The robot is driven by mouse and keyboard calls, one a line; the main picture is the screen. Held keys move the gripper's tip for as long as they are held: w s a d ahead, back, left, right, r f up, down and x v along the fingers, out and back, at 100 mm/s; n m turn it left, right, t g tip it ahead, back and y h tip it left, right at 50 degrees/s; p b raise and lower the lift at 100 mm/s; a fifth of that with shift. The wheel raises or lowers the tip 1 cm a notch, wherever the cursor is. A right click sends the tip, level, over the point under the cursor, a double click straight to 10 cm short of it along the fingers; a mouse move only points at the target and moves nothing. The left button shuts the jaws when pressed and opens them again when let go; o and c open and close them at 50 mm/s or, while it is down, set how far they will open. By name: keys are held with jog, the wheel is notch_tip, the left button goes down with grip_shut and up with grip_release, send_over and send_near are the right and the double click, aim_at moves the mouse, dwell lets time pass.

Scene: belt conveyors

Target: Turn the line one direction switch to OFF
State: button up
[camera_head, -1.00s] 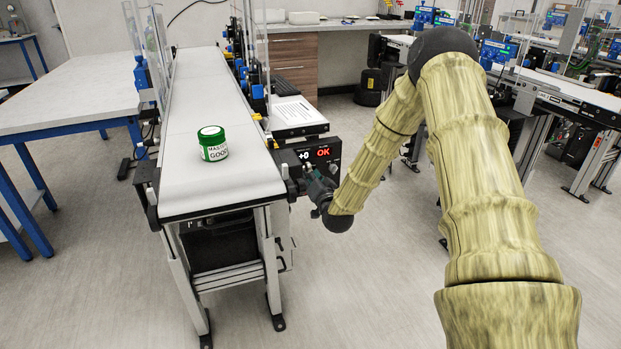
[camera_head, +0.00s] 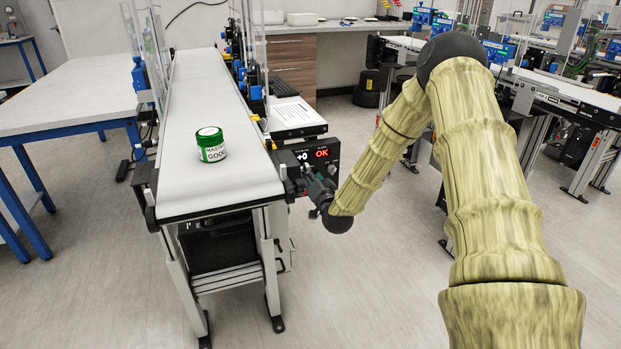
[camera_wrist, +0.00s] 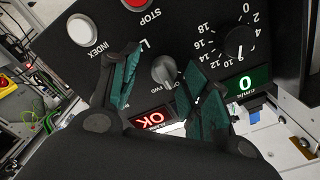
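The control panel (camera_head: 320,153) is mounted at the near right end of the belt conveyor. In the wrist view its black face (camera_wrist: 195,22) fills the upper part, seen turned over. A grey rotary switch knob (camera_wrist: 165,70) sits on it, with partly hidden lettering including FWD beside it. My gripper (camera_wrist: 158,68) is open, with one green-padded finger on each side of this knob. I cannot tell whether either finger touches it. In the head view my gripper (camera_head: 305,176) is at the panel's lower left and hides the switch.
A red STOP button (camera_wrist: 134,3), a white INDEX button (camera_wrist: 81,29) and a numbered speed dial (camera_wrist: 239,41) surround the knob. A green jar (camera_head: 211,146) stands on the belt (camera_head: 197,110).

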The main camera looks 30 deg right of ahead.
jog(key=shift+a, duration=0.2)
jog(key=v, duration=1.2)
jog(key=shift+d, duration=0.15)
